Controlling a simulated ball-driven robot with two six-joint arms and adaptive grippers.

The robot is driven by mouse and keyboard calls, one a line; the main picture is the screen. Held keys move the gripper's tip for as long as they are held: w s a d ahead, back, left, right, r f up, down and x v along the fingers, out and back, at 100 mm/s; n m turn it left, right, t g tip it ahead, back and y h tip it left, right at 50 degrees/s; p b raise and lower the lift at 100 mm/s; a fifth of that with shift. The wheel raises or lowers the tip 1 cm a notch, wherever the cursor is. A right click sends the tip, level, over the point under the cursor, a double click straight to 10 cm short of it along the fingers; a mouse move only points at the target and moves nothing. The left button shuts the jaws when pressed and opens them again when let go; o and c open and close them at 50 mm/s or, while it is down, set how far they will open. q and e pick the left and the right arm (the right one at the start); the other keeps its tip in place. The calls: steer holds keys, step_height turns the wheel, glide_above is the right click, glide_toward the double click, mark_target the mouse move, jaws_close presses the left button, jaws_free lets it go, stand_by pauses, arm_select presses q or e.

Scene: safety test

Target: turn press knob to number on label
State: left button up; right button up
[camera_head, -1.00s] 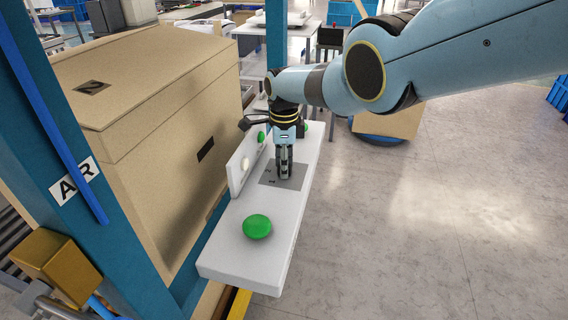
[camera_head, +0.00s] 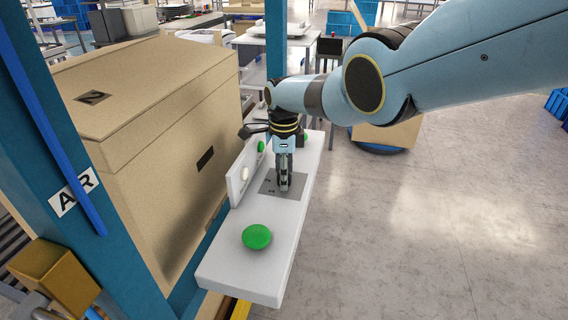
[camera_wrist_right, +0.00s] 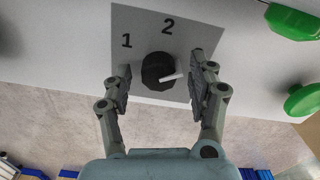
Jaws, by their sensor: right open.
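A black rotary knob (camera_wrist_right: 158,71) with a white pointer sits on a grey label plate (camera_wrist_right: 189,22) marked 1 and 2, in the right wrist view. Its pointer aims to the right and slightly up in that view, away from both numbers. My right gripper (camera_wrist_right: 160,80) is open, with one finger on each side of the knob; I cannot tell whether they touch it. In the head view my right gripper (camera_head: 284,186) points down over the grey plate (camera_head: 268,184) on the white panel (camera_head: 225,270) and hides the knob. My left gripper is not in view.
A green button (camera_head: 257,237) stands on the near end of the panel. A small upright white board (camera_head: 236,187) with a white and a green button lines its left side. A large cardboard box (camera_head: 160,160) and a blue post (camera_head: 105,200) stand to the left. Open floor lies right.

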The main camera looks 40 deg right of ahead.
step_height(320, 180, up, 12)
stand_by(0.5)
stand_by(0.4)
